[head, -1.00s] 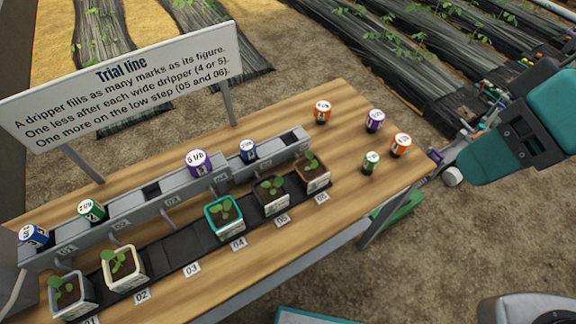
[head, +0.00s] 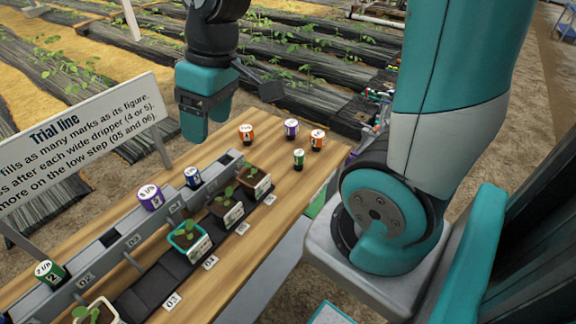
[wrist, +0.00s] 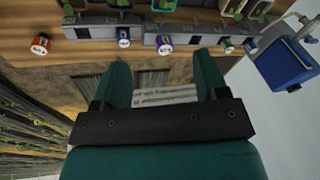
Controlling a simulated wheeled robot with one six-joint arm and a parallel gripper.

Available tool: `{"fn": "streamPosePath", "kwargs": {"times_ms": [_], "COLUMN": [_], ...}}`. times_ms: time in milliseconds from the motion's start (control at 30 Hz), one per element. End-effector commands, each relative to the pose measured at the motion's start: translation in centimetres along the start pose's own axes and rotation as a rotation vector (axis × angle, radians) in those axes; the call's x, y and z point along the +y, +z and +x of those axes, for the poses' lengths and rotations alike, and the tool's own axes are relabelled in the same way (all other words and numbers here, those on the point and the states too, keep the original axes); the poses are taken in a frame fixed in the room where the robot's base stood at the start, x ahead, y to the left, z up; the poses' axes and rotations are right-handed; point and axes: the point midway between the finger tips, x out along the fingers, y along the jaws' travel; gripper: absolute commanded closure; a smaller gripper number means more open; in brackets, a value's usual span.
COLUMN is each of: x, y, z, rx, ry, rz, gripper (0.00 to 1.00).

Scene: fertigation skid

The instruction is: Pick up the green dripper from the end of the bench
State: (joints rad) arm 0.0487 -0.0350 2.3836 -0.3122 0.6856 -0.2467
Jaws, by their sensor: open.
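The green dripper (head: 298,159) stands upright on the bare wood at the right end of the bench (head: 318,172). It is in front of an orange dripper (head: 317,139), a purple dripper (head: 291,128) and another orange dripper (head: 246,134). A second green dripper (head: 52,274) sits in the grey rail at lower left. My gripper (head: 195,135) hangs behind the rail, left of the bench-end drippers. In the wrist view its two teal fingers are apart and empty (wrist: 163,68). The bench-end green dripper does not show in the wrist view.
The grey rail (head: 112,237) holds a purple dripper (head: 150,197) and a blue dripper (head: 192,178). Potted seedlings (head: 187,236) stand in front of it. A white sign (head: 85,150) rises behind the bench at left. Bare wood surrounds the bench-end drippers.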

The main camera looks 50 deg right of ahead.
Motion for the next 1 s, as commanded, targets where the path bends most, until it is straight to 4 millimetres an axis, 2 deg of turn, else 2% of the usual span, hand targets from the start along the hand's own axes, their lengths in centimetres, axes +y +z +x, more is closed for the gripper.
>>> {"fn": "streamPosePath", "kwargs": {"times_ms": [33,67,100,133,200,300,333,400,500,667,1000], "x": [5.1,8.0,11.6,14.2,19.7,25.4,26.7,28.7,30.1,30.6,31.8], "y": [-0.1,0.1,0.6,1.2,3.3,6.7,7.6,9.3,10.6,11.3,12.4], "z": [1.7,2.3,3.0,3.6,4.7,6.0,6.3,6.8,7.6,10.3,17.3], "rx": [-0.014,-0.022,-0.033,-0.044,-0.071,-0.108,-0.118,-0.135,-0.148,-0.153,-0.151], "ry": [0.037,0.060,0.088,0.108,0.146,0.181,0.189,0.199,0.205,0.203,0.204], "rz": [0.072,0.102,0.140,0.167,0.224,0.284,0.296,0.318,0.331,0.331,0.330], "gripper": [0.33,0.33,0.33,0.33,0.33,0.33,0.33,0.33,0.33,0.33,0.33]}}
